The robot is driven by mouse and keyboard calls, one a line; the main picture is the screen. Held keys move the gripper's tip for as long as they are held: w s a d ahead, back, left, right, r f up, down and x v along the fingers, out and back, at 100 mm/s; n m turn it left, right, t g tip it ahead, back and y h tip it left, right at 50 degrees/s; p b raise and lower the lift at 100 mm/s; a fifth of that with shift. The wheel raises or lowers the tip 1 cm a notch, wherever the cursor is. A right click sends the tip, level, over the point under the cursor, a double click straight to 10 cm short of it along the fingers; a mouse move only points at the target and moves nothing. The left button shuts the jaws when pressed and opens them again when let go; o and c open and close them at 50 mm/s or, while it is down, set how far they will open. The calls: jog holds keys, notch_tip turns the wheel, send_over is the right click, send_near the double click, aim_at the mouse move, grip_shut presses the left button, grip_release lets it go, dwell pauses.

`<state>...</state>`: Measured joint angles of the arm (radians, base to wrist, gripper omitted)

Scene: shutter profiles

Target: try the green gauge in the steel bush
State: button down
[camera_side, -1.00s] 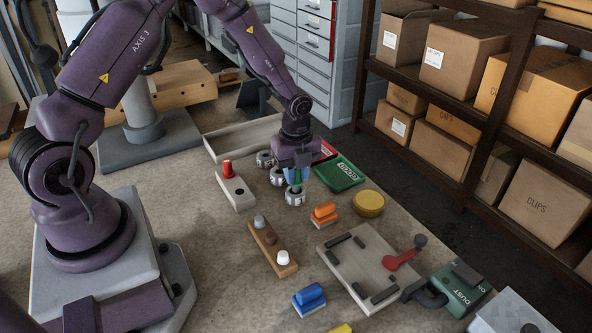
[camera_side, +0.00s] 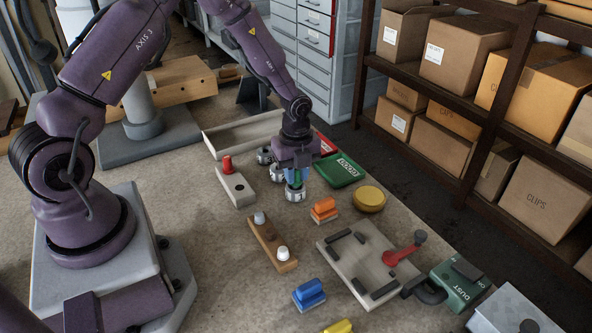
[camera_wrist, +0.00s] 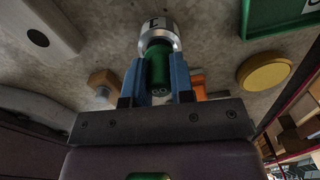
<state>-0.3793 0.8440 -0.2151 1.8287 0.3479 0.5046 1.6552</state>
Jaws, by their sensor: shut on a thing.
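My gripper (camera_side: 296,177) has its blue fingers shut on the green gauge (camera_wrist: 159,72), which stands upright between them. The steel bush (camera_side: 295,195) is directly below, standing on the bench. In the wrist view the bush (camera_wrist: 157,30) bears a dark mark like an L, and the gauge's far end meets its rim. The fingers hide part of the join, so I cannot tell how deep the gauge sits in the bush. Two similar steel bushes (camera_side: 265,156) stand behind, to the left.
A pale block with a red peg (camera_side: 227,165) stands left. The green tray (camera_side: 340,170), yellow disc (camera_side: 370,198) and orange piece (camera_side: 324,209) are close on the right. A wooden block with pegs (camera_side: 272,243) and a fixture board (camera_side: 345,258) lie nearer the camera.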

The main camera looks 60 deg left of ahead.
jog(key=shift+f, duration=0.65)
dwell(0.4)
dwell(0.4)
jog(key=shift+r, duration=3.5)
